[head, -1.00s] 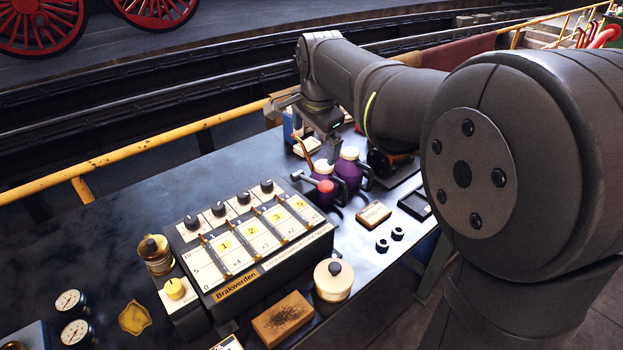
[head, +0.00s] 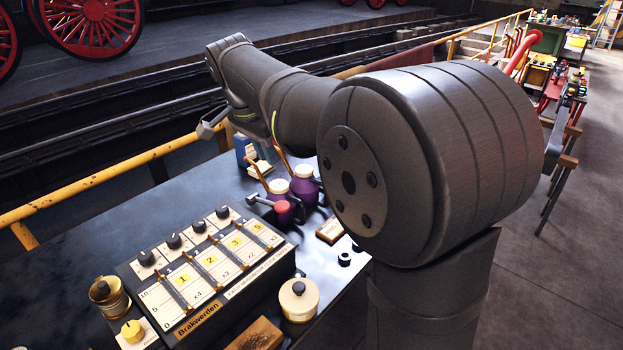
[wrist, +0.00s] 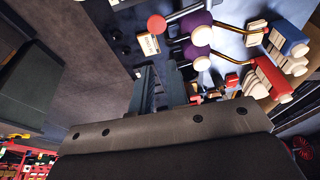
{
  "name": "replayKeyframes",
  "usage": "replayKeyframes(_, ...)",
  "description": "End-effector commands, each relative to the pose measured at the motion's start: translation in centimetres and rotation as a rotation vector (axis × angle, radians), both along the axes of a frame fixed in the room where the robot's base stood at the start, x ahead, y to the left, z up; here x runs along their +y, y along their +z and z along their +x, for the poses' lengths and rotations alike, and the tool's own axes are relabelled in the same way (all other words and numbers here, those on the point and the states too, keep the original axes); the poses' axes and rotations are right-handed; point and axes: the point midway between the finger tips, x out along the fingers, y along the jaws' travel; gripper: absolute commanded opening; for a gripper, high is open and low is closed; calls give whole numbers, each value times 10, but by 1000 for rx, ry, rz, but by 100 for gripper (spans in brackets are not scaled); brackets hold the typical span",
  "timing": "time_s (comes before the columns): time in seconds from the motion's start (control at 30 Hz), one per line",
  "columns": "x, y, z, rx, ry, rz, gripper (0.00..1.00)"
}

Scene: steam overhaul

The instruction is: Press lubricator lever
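A lever with a red round knob (head: 283,207) and a grey bar sits beside the purple jars on the bench; I take it for the lubricator lever. In the wrist view the red knob (wrist: 157,24) shows near the top, with its dark rod running right. My gripper (head: 208,128) is raised above the bench's far edge, clear of the lever. In the wrist view the two fingers (wrist: 160,68) stand a little apart with nothing visible between them.
Purple jars (head: 303,185) with cream lids stand by the lever. A sloped panel (head: 208,255) with knobs and sliders, a cream lidded pot (head: 298,298) and a brass pot (head: 107,295) are nearer. A yellow rail (head: 105,178) runs behind the bench. The bench's left part is clear.

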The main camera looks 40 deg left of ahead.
Motion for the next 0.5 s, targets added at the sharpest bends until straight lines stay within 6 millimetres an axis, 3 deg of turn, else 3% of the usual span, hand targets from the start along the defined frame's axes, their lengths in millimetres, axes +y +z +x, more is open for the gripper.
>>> replayKeyframes(0.07,0,1,0,-12,-2,-22,0)
replayKeyframes(0.5,0,-7,2,-14,-5,-29,0)
